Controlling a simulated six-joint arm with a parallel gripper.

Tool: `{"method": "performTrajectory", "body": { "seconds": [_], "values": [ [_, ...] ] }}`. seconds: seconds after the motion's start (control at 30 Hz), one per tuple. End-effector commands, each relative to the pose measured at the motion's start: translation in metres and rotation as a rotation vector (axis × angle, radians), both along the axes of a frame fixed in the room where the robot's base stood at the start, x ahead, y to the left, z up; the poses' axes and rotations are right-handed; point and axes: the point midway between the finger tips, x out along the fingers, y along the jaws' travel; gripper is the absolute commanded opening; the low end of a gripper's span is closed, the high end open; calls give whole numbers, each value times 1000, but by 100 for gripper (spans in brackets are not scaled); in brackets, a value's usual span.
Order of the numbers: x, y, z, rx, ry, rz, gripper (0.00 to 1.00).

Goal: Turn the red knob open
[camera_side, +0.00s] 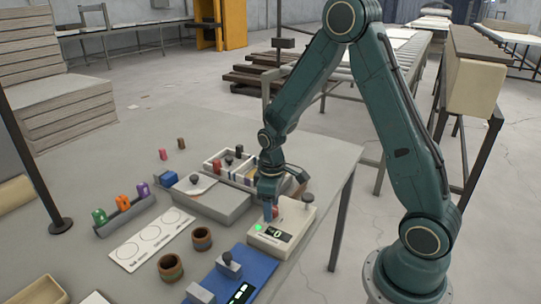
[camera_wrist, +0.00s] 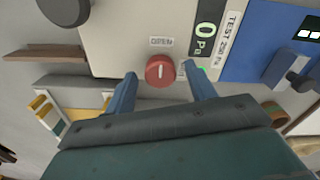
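The red knob (camera_wrist: 160,71) is on the face of a cream box (camera_wrist: 115,30), with a pale line across its top. In the wrist view my gripper (camera_wrist: 159,80) is open, with one blue finger on each side of the knob. Gaps show between the fingers and the knob, and I see no contact. In the side view my gripper (camera_side: 269,198) points down over the cream box (camera_side: 290,240), and the red knob (camera_side: 277,212) is partly hidden behind a finger. The box's display (camera_wrist: 206,38) reads 0 Pa, beside a label reading TEST 250 Pa.
A black knob (camera_side: 308,198) stands on the same box's far corner. A blue unit (camera_side: 248,268) sits close on the front side. A grey tray (camera_side: 210,203) and a divided box of small parts (camera_side: 216,156) lie behind. Two brown cups (camera_side: 202,239) stand left.

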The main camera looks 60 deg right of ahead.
Motion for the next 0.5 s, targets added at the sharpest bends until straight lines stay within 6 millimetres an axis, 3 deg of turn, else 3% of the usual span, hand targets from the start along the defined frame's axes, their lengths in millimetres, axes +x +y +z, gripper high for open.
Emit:
{"method": "performTrajectory", "body": {
  "seconds": [0.27, 0.5],
  "values": [
    [0, 0, 3, 0, 1, -1, 55],
    [0, 0, 21, 0, -2, -1, 55]
  ]
}}
